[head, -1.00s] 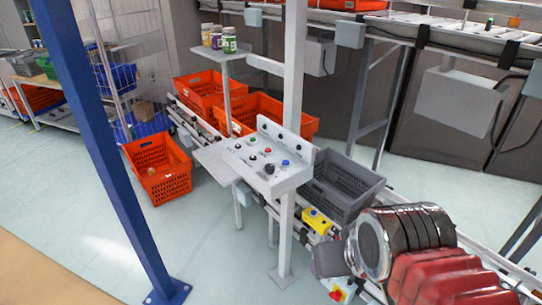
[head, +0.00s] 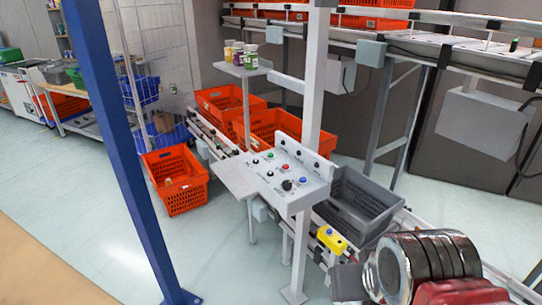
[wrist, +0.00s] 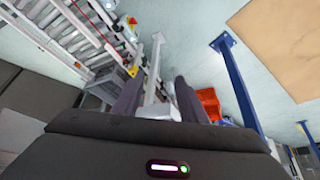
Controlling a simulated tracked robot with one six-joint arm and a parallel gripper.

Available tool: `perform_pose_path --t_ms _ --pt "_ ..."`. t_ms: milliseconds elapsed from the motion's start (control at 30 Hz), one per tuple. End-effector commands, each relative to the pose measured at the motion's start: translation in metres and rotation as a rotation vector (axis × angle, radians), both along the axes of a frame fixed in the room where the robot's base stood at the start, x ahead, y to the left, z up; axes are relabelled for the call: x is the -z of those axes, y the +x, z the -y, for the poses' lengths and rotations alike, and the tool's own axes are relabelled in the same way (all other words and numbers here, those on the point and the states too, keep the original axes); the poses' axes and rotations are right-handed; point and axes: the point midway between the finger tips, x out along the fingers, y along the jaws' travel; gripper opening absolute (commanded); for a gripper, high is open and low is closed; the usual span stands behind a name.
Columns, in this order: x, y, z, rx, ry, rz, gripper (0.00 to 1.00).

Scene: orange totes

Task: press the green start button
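The white control panel (head: 244,178) stands on a post near the middle of the head view. Its sloped face carries several small buttons and knobs. A small green button (head: 270,155) is near its upper left, beside a red button (head: 285,167), with a blue button (head: 303,180) farther right. My arm shows at the lower right of the head view, apart from the panel. In the wrist view my gripper (wrist: 157,90) has its two dark fingers apart with nothing held. A pale post and plate show beyond them; the green button cannot be made out there.
A blue post (head: 122,165) stands left of the panel. A grey tote (head: 350,205) and a yellow button box (head: 331,240) are right of it on the conveyor. Orange totes (head: 175,180) stand behind and left. A shelf with jars (head: 243,70) rises behind the panel.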

Motion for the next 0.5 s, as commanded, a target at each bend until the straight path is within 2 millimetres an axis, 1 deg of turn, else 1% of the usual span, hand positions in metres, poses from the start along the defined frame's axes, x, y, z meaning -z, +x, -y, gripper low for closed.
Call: perform_pose_path --t_ms 33,67,500 --pt "0.0 0.0 0.0 0.0 0.0 0.0 0.35" --pt "0.0 0.0 0.0 0.0 0.0 0.0 0.33" --pt "0.0 0.0 0.0 0.0 0.0 0.0 0.02"
